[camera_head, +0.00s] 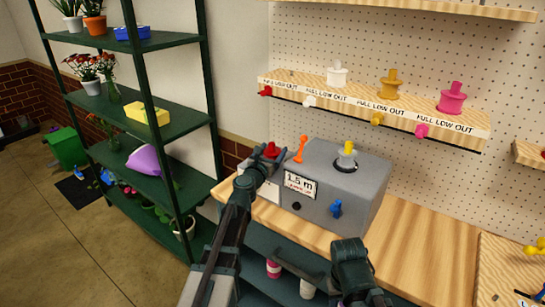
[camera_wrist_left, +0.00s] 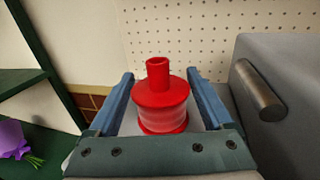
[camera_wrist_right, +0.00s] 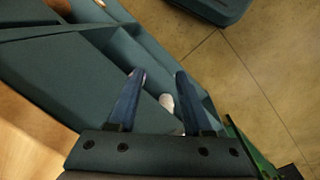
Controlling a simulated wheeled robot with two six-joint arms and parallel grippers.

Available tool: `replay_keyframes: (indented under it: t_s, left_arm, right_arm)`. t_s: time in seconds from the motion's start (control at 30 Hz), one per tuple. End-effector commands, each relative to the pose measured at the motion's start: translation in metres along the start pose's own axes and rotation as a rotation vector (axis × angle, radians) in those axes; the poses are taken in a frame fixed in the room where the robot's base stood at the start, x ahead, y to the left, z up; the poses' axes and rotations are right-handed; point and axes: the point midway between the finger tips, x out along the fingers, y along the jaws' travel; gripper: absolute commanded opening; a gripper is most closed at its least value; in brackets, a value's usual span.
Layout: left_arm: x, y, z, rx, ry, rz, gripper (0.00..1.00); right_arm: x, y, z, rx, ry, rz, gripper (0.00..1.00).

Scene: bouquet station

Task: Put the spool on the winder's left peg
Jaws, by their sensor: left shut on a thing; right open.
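The red spool (camera_wrist_left: 162,101) is held between the fingers of my left gripper (camera_wrist_left: 160,90), its narrow neck pointing up in the left wrist view. In the head view the spool (camera_head: 271,149) shows at the tip of my left arm, by the left end of the grey winder (camera_head: 365,190). A bare metal peg (camera_wrist_left: 261,90) sticks out of the winder's side, to the right of the spool and apart from it. This peg is hidden in the head view. My right gripper (camera_wrist_right: 159,74) is open and empty, low in front of the bench.
The winder carries an orange lever (camera_head: 300,149), a yellow-topped post (camera_head: 347,153) and a blue knob (camera_head: 336,209). Behind it a wooden rack (camera_head: 300,94) holds white, orange and pink spools. A green shelf unit (camera_head: 170,127) stands left.

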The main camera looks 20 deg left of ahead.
Motion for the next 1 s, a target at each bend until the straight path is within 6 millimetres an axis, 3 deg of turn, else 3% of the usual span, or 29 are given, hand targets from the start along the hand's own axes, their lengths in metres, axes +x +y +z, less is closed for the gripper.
replay_keyframes:
  t_s: [0.33,0.37,0.43,0.8,1.0]
  left_arm:
    - [0.000,0.000,-0.004,0.000,0.000,0.000,0.26]
    - [0.000,0.000,-0.002,0.000,0.000,0.000,0.90]
    - [0.000,0.000,-0.002,0.000,0.000,0.000,1.00]
    - [0.000,0.000,0.003,0.000,0.000,0.000,1.00]
    - [-0.024,0.000,0.002,0.000,0.000,0.001,1.00]
  right_arm:
    - [0.004,0.000,0.000,0.000,0.000,0.000,0.50]
    - [0.002,0.000,0.000,0.000,0.000,0.000,0.50]
    - [0.001,0.000,0.000,0.000,0.000,0.000,0.50]
    - [-0.003,0.000,0.000,0.000,0.000,0.000,0.50]
    - [-0.002,0.000,0.000,0.000,0.000,0.000,0.50]
